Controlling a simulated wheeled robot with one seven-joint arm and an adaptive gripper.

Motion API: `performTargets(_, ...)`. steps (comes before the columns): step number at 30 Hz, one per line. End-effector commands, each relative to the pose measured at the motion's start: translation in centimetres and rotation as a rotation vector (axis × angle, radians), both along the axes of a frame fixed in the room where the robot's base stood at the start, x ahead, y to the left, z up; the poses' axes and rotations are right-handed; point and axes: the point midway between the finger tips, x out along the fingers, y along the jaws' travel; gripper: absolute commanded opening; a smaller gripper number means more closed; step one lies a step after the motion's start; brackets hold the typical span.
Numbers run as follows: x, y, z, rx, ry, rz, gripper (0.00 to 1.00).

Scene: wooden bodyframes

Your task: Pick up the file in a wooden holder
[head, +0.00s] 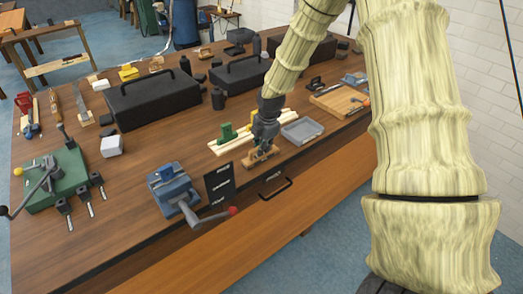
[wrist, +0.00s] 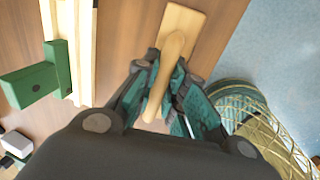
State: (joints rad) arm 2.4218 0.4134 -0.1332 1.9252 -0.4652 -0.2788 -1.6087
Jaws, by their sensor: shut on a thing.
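The file in a wooden holder (head: 262,158) lies near the front edge of the workbench. In the wrist view it shows as a light wooden base (wrist: 185,19) with a curved wooden handle (wrist: 173,47). My gripper (head: 262,147) reaches down onto it from above. In the wrist view my gripper's fingers (wrist: 163,78) stand on both sides of the handle and are shut on it. The metal of the file is hidden in both views. The holder appears to be at the bench top; I cannot tell whether it touches it.
A green block (head: 227,132) on pale wooden strips (head: 226,147) lies just left of my gripper. A grey tray (head: 298,131) is close on the right. A blue vise (head: 172,188) and a dark flat panel (head: 219,184) stand at the front left. Black toolboxes (head: 153,103) stand behind.

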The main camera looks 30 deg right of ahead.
Motion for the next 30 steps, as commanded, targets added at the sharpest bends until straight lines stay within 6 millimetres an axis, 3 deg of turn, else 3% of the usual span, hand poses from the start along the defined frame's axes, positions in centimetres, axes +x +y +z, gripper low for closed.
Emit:
performTargets(13, -0.1, 0.1, 3.4, 0.000, -0.002, 0.000, 0.00)
performTargets(30, -10.0, 6.3, 4.3, -0.001, -0.001, 0.002, 0.00)
